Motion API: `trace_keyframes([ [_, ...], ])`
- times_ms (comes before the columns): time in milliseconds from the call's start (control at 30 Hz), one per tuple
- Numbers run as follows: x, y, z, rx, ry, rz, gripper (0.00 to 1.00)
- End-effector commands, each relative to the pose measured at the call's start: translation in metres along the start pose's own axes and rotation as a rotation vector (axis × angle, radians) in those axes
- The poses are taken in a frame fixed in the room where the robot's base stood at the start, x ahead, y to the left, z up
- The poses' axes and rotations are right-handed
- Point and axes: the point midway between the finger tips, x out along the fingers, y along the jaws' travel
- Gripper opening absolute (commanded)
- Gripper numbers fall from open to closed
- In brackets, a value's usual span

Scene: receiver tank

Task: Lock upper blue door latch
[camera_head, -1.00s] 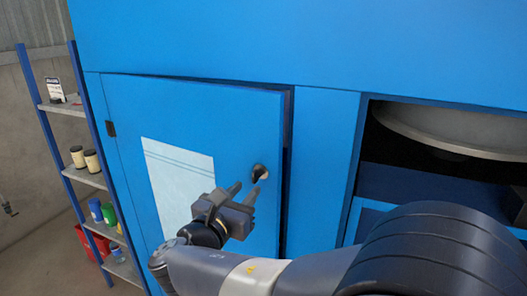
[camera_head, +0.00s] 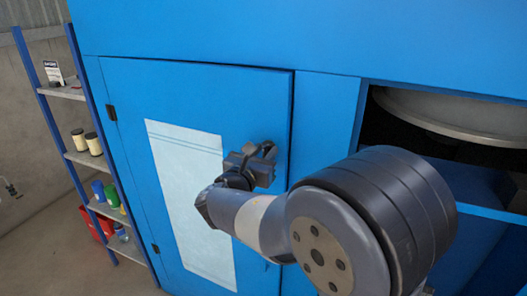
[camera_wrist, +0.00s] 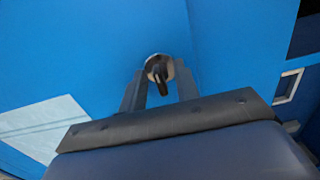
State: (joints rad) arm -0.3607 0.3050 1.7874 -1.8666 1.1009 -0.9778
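The blue door (camera_head: 255,100) has a pale sheet (camera_head: 190,190) on its front and looks nearly flush with its frame, with a thin dark line along its top and right edges. The latch (camera_wrist: 159,69) is a round metal boss with a dark, narrow turning handle, seen in the wrist view. The handle points mostly downward, slightly tilted. My gripper (camera_wrist: 160,76) is open, with one finger on each side of the latch. I see gaps between the fingers and the handle. In the head view, my gripper (camera_head: 265,152) hides the latch.
A blue shelf rack (camera_head: 83,150) with jars and bottles stands at the left. An open bay with a large round grey part (camera_head: 450,110) is right of the door. A rectangular metal-rimmed fitting (camera_wrist: 288,86) shows at the right in the wrist view.

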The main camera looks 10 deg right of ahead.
Motion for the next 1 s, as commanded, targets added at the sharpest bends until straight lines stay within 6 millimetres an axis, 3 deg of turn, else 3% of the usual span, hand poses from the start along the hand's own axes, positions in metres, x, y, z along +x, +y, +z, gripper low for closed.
trace_keyframes([
  [233,0.0004,0.0001,-0.0002,0.0,0.0,0.0,0.29],
  [600,0.0002,0.0001,0.0,0.0,0.0,0.0,0.0],
  [1000,0.0001,0.0003,-0.0011,0.021,-0.001,0.001,0.0],
])
